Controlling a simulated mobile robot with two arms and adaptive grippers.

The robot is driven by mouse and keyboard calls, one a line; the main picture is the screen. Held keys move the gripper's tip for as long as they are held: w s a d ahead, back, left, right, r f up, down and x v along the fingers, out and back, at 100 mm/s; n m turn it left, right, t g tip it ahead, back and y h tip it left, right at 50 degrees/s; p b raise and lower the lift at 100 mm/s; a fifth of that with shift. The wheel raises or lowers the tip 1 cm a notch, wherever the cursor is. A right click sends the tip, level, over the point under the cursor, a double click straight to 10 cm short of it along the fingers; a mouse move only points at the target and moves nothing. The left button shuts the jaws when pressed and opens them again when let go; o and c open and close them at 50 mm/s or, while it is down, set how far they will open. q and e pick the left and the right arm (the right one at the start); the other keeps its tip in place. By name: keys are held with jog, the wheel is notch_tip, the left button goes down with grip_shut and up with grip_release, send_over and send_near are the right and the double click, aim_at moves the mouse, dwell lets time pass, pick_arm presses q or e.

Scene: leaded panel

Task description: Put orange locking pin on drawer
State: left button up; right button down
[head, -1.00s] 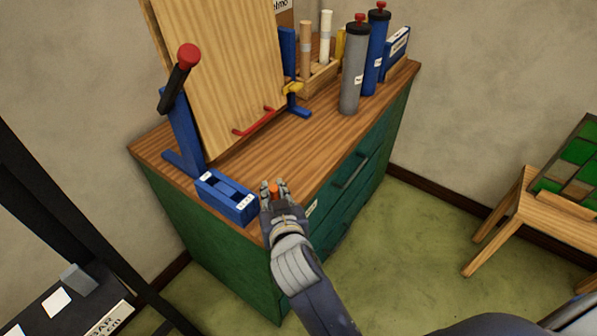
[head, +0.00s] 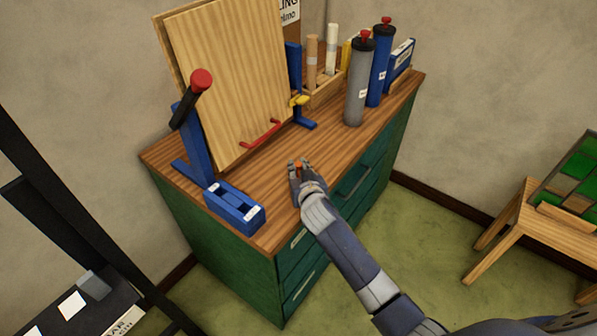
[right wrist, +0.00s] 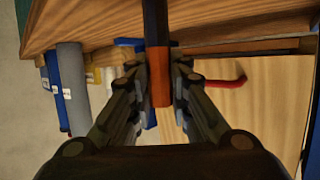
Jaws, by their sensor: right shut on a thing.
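My right gripper (head: 300,168) is over the front part of the wooden cabinet top (head: 262,190), right of the blue box. It is shut on the orange locking pin (right wrist: 159,78), which has a dark section at one end in the right wrist view. In the head view only a small orange-red bit of the pin (head: 298,171) shows between the fingers. The green drawers (head: 300,260) in the cabinet front appear shut; my right arm hides part of them. My left gripper is not in view.
A blue slotted box (head: 236,208) stands at the near left corner. A wooden panel (head: 225,75) leans in a blue stand with a red-knobbed lever (head: 193,95). Grey (head: 358,85) and blue (head: 380,70) canisters stand behind. The top right of the gripper is clear.

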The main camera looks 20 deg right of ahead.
jog(key=shift+f, duration=0.7)
jog(key=shift+f, duration=0.25)
jog(key=c, duration=1.5)
grip_release()
jog(key=shift+r, duration=0.1)
